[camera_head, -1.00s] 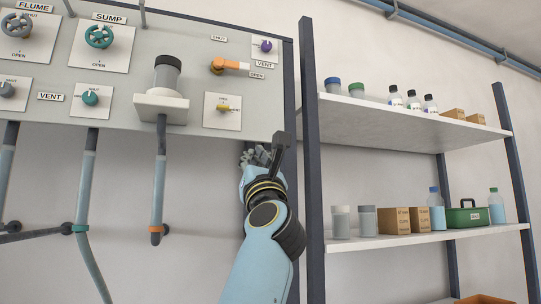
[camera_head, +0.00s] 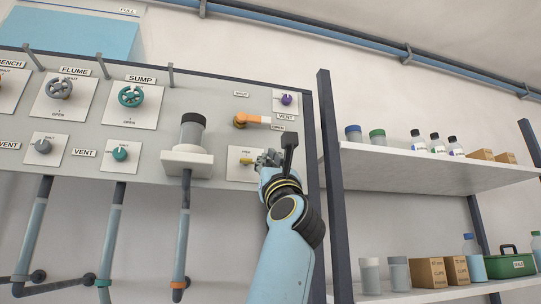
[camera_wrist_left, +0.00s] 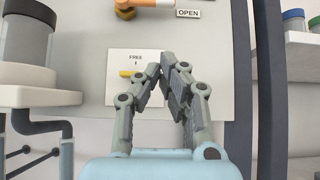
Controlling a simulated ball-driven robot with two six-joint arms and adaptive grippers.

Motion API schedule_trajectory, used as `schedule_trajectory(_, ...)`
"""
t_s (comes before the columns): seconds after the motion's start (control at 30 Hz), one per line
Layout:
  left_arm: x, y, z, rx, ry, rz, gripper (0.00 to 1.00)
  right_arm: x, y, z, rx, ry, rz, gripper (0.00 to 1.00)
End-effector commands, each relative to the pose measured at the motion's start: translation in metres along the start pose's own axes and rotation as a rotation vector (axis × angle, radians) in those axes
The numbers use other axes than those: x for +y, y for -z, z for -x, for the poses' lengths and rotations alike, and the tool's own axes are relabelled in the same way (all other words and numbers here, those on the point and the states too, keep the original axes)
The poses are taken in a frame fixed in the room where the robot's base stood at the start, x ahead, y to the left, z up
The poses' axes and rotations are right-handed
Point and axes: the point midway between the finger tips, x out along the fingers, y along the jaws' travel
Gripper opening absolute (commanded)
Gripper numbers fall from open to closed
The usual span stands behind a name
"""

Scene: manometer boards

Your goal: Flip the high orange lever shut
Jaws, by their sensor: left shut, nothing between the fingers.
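The high orange lever (camera_head: 252,119) is on the right part of the grey board, with an orange hub at its left and a white and orange handle pointing right, roughly level. The OPEN label (camera_head: 278,130) is just below its handle end and the SHUT label (camera_head: 241,94) is above it. In the left wrist view the lever (camera_wrist_left: 150,3) shows only at the top edge, cut off. My left gripper (camera_head: 266,158) is shut and empty, below the lever and apart from it, in front of the small yellow lever's plate. My right gripper is not in view.
A small yellow lever (camera_wrist_left: 132,73) on a white plate is close to my left fingertips. A dark-capped cylinder on a bracket (camera_head: 187,161) juts out to the left. A purple knob (camera_head: 286,99) is at the upper right. A shelf post (camera_head: 332,180) stands right of the board.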

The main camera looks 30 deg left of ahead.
Motion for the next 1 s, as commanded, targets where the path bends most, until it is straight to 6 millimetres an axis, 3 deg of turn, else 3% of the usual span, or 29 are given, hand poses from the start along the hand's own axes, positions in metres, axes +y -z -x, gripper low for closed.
schedule_trajectory(0.03, 0.001, -0.004, -0.016, -0.003, -0.001, -0.003, 0.00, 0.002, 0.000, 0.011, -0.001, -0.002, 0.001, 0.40)
schedule_trajectory(0.2, 0.001, -0.004, -0.052, -0.002, 0.000, -0.002, 0.00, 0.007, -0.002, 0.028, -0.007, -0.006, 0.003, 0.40)
schedule_trajectory(0.4, 0.000, -0.020, -0.078, 0.000, -0.001, 0.002, 0.00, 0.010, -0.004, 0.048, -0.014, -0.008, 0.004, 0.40)
schedule_trajectory(1.0, 0.000, -0.028, -0.086, 0.001, -0.001, 0.003, 0.00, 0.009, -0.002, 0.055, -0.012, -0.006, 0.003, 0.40)
